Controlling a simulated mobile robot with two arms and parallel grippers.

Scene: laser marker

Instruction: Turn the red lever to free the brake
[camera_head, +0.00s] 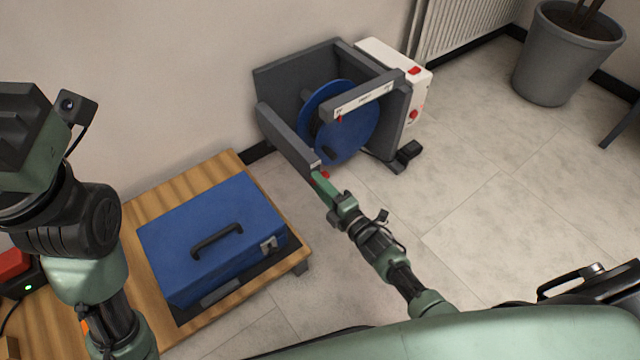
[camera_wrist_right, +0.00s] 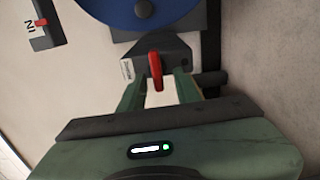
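The red lever (camera_wrist_right: 155,70) sticks out from a dark bracket (camera_wrist_right: 168,46) below the blue disc (camera_wrist_right: 140,12) in the right wrist view. In the head view the lever (camera_head: 324,174) is a small red spot at the front end of the machine's left grey arm. My right gripper (camera_wrist_right: 158,92) has its two green fingers apart, one on each side of the lever. I cannot tell whether either finger touches it. In the head view the right gripper (camera_head: 322,182) reaches up to that end. My left wrist shows at the left edge; its fingertips are not visible.
The grey machine frame (camera_head: 291,139) stands against the wall with a white control box (camera_head: 425,85). A blue case (camera_head: 205,245) sits on a low wooden table (camera_head: 160,198). A potted plant (camera_head: 560,60) stands at the back right.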

